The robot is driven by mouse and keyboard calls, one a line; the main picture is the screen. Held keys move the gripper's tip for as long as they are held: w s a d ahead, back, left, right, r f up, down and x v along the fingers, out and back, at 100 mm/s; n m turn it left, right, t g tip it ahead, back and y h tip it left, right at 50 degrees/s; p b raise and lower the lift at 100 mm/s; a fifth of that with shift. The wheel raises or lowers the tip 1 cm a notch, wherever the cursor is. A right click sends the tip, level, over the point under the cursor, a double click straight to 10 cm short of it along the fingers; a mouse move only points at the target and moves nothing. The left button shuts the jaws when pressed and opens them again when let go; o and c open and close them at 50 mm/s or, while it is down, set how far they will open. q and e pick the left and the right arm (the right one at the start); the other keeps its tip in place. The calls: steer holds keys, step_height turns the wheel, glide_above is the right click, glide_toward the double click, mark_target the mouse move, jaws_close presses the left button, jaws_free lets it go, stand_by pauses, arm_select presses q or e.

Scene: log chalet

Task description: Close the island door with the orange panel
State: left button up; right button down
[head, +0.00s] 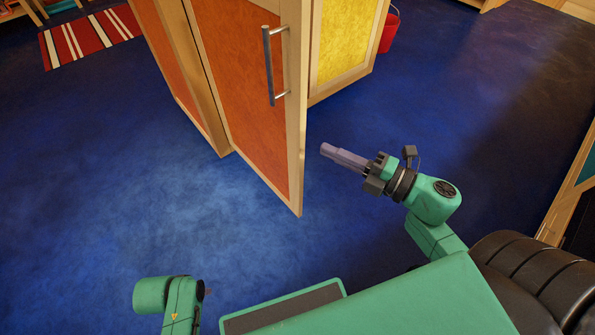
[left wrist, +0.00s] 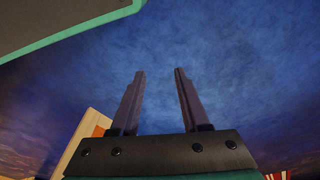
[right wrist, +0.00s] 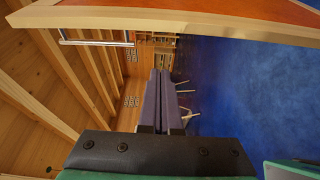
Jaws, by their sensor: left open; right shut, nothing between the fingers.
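The island door with the orange panel (head: 240,95) stands open in the head view, swung out toward me. It has a pale wooden frame and a vertical metal bar handle (head: 268,65) near its free edge. My right gripper (head: 325,150) is shut and empty, just right of the door's free edge, with a visible gap in the head view.
The island has a yellow panel (head: 345,40) right of the door. A red bucket (head: 389,30) stands behind it. A striped rug (head: 90,37) lies at upper left. A wooden-framed unit (head: 570,195) stands at the right edge. Blue floor (head: 120,180) left of the door is clear.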

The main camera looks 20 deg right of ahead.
mark_target(304, 125)
steer(key=shift+n, duration=0.3)
steer(key=w+a, duration=0.1)
steer(key=w, duration=0.1)
steer(key=w+a, duration=0.1)
steer(key=w, duration=0.2)
steer(key=w+a, duration=0.2)
steer(key=w, duration=0.1)
steer(key=shift+w+r, duration=0.25)
steer(key=shift+r, duration=0.05)
arm_select(q)
steer(key=r, duration=0.2)
steer(key=shift+w+d+r, duration=0.25)
steer(key=shift+r, duration=0.15)
arm_select(e)
steer(key=shift+w+d+r, duration=0.1)
steer(key=shift+d+g+y, duration=0.15)
steer(key=shift+g+y, duration=0.15)
